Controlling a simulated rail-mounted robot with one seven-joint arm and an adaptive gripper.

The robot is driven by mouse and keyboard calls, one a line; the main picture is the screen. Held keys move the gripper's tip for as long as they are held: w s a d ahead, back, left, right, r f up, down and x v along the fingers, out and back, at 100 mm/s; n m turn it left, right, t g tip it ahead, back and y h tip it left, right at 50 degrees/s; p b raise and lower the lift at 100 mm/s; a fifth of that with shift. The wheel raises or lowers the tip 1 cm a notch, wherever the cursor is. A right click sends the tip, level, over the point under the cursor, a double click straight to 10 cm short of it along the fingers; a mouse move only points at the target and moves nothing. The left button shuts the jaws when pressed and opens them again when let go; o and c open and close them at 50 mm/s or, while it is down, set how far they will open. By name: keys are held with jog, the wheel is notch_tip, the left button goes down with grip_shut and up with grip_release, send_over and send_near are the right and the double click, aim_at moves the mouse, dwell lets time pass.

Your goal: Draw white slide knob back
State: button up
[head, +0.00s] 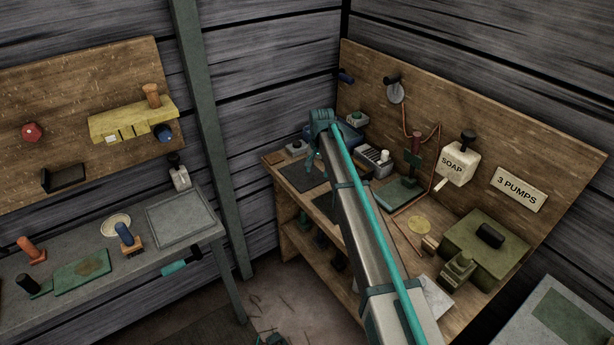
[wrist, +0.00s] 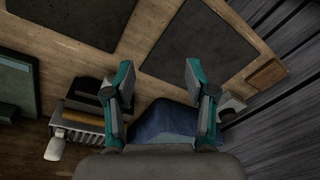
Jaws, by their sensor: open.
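The white slide knob (head: 385,155) stands at the right end of a grey slotted box (head: 366,162) on the back part of the wooden bench. In the wrist view the white knob (wrist: 55,147) is at the lower left, beside the ribbed grey box (wrist: 86,130). My gripper (wrist: 159,75) is open and empty, its two teal-edged fingers apart above the bench. The knob is outside the fingers, to the left of the left finger in the wrist view.
Dark mats (wrist: 207,45) lie on the bench near the fingers. A blue object (wrist: 164,122) is partly hidden under the gripper. A green stand (head: 399,193) and a soap dispenser (head: 459,162) are right of the box. The plank wall (wrist: 280,130) is close at the right in the wrist view.

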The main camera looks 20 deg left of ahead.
jog(key=shift+s+a+f+n, duration=0.4)
jog(key=shift+s+a+n, duration=0.2)
jog(key=shift+s+a, duration=0.25)
jog(key=shift+s+a+f+n, duration=0.35)
jog(key=shift+s+a+n, duration=0.25)
jog(key=shift+s+a, duration=0.2)
jog(key=shift+c, duration=0.2)
